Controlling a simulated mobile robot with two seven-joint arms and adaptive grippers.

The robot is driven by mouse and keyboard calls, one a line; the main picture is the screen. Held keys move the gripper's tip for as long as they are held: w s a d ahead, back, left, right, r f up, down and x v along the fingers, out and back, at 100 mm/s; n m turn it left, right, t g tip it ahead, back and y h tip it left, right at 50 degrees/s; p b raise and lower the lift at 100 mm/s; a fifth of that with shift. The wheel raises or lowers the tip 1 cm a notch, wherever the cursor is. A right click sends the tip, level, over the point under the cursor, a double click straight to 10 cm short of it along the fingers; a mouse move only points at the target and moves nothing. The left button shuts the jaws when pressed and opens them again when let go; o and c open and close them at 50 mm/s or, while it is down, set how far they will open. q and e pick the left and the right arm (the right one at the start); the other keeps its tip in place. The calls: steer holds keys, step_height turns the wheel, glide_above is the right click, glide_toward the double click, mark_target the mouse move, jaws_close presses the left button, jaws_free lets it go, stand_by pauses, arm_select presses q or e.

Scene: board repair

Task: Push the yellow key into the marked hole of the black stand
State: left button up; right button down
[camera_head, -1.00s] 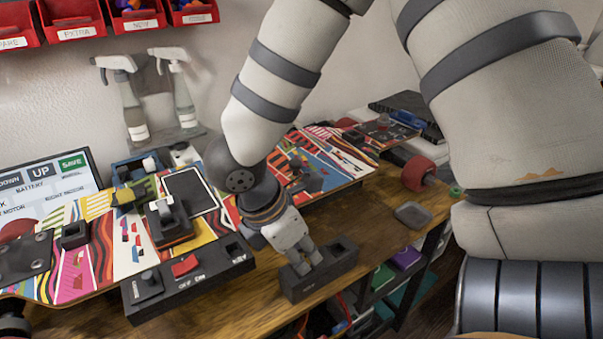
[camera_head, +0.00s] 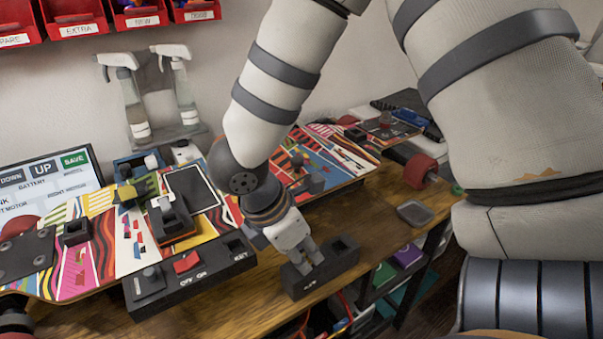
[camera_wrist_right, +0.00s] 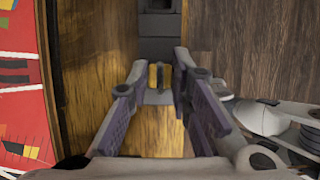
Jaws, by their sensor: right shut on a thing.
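The black stand (camera_head: 343,261) is a long block on the wooden table near its front edge. It has a dark square hole at its right end in the head view, and its far part also shows at the top of the wrist view (camera_wrist_right: 160,22). My right gripper (camera_head: 309,266) points down over the stand's left part. In the wrist view its fingers are closed on the yellow key (camera_wrist_right: 156,75), which sits between the fingertips. The fingers hide the key in the head view, and I cannot tell how deep it sits. My left gripper is not in view.
A black switch box (camera_head: 215,275) lies just left of the stand. A colourful skateboard deck (camera_head: 100,215) lies behind it. A small grey tray (camera_head: 415,212) and a red wheel (camera_head: 420,172) are at the right. Purple and green items sit on a shelf below the table edge.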

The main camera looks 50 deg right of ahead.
mark_target(302, 249)
steer(key=shift+f, duration=0.1)
steer(key=c, duration=1.1)
jaws_free()
steer(key=shift+r, duration=4.5)
